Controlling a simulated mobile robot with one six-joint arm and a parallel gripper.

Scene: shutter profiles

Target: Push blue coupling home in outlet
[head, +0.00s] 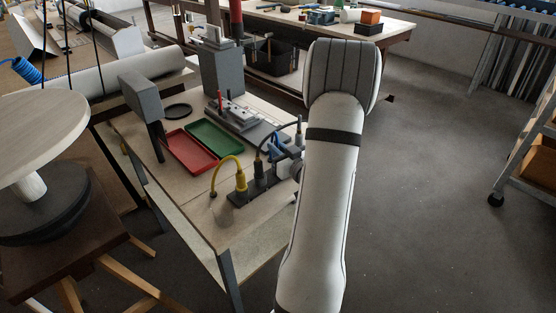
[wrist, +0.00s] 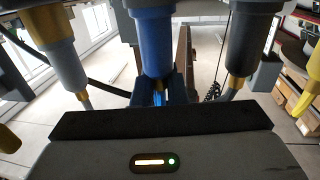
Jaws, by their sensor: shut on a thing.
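The blue coupling (wrist: 155,42) stands large in the middle of the wrist view, with a narrower blue and yellow part below it. My gripper (wrist: 158,92) is shut around that narrower part, just above its dark body. In the head view a bit of blue (head: 277,146) shows beside my wrist, at the right end of the dark outlet block (head: 238,199). My forearm and wrist hide much of this end. I cannot tell how deep the coupling sits in its outlet.
A yellow plug (head: 240,181) with a curved cable and a black plug (head: 260,173) stand in the block close by. A red tray (head: 190,152) and a green tray (head: 215,138) lie behind on the bench.

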